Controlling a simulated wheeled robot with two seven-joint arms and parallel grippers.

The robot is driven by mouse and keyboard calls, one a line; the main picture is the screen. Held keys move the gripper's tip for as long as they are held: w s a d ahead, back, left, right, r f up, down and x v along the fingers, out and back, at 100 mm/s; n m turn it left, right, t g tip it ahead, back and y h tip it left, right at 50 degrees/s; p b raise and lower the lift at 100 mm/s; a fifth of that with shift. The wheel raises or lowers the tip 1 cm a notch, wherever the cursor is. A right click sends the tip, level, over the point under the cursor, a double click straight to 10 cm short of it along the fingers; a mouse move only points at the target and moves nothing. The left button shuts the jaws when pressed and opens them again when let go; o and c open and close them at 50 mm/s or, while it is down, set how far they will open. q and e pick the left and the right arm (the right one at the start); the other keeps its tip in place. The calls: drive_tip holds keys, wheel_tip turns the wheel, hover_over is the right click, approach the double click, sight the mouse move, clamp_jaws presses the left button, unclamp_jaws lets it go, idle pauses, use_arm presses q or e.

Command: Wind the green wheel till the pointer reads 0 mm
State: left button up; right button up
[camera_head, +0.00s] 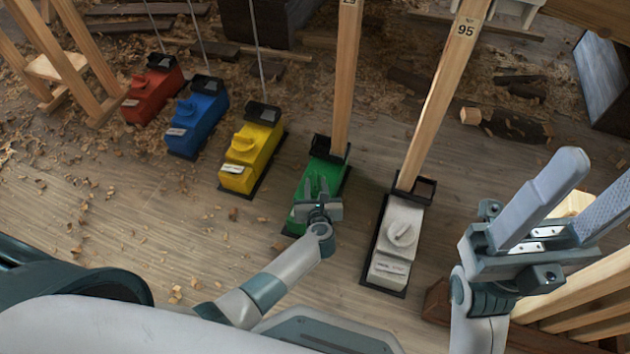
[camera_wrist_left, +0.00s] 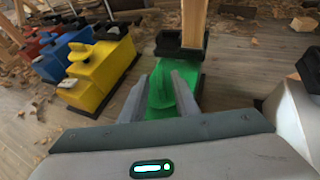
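The green unit (camera_head: 333,172) stands on the floor at the foot of a wooden post. Its green wheel (camera_wrist_left: 162,90) has a raised grip and shows between my left fingers in the left wrist view. My left gripper (camera_head: 317,187) is over the unit, its fingers apart, one on each side of that grip. I cannot tell if they touch it. The gripper hides part of the unit, and no pointer or scale reading can be made out. My right gripper (camera_head: 565,205) is open and empty at the right, well away from the green unit.
A yellow unit (camera_head: 250,158), a blue unit (camera_head: 198,118) and a red unit (camera_head: 152,90) stand to the left. A white unit (camera_head: 397,240) with a post marked 95 (camera_head: 465,30) stands close on the right. Shavings litter the floor.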

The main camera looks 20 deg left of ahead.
sight(315, 179)
use_arm(q)
drive_tip(key=shift+b+x, duration=0.55)
drive_tip(key=shift+x, duration=1.45)
clamp_jaws()
